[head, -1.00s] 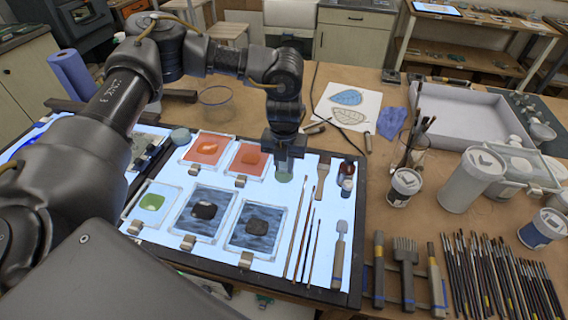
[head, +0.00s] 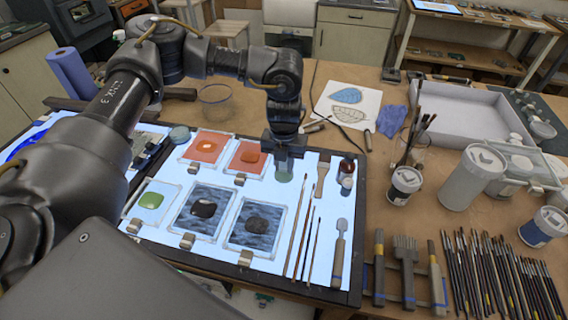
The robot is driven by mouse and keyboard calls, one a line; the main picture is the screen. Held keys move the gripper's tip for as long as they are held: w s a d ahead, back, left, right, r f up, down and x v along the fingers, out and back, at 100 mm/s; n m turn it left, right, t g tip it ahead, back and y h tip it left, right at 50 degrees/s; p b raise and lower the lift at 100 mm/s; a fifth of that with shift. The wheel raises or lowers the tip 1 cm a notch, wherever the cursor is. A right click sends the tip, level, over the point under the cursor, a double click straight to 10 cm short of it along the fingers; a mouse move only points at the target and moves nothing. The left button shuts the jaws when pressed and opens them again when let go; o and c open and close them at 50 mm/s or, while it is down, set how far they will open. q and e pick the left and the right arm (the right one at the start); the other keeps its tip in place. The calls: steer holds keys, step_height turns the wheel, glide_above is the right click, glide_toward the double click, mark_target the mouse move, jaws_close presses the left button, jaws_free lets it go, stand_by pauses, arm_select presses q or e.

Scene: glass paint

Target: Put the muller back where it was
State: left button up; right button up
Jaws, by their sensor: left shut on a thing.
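My left gripper (head: 285,146) points down over the lit panel (head: 313,172), just right of the upper orange glass tile. It is shut on the muller (head: 284,172), a greenish glass piece whose lower end shows below the fingers. The muller looks upright and is at or very near the panel surface; I cannot tell whether it touches. My right gripper is not in the picture.
Glass tiles with orange (head: 205,149), green (head: 151,201) and dark paint (head: 258,226) lie left and below. A clear bowl (head: 217,101) stands behind.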

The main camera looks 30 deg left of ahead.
arm_select(q)
steer(key=shift+f, duration=0.2)
steer(key=o, duration=1)
steer(key=shift+c, duration=0.2)
steer(key=shift+r, duration=0.25)
step_height(320, 180, up, 10)
steer(key=b, duration=0.2)
steer(key=shift+f+b, duration=0.15)
steer(key=shift+b, duration=0.2)
steer(key=shift+r, duration=0.35)
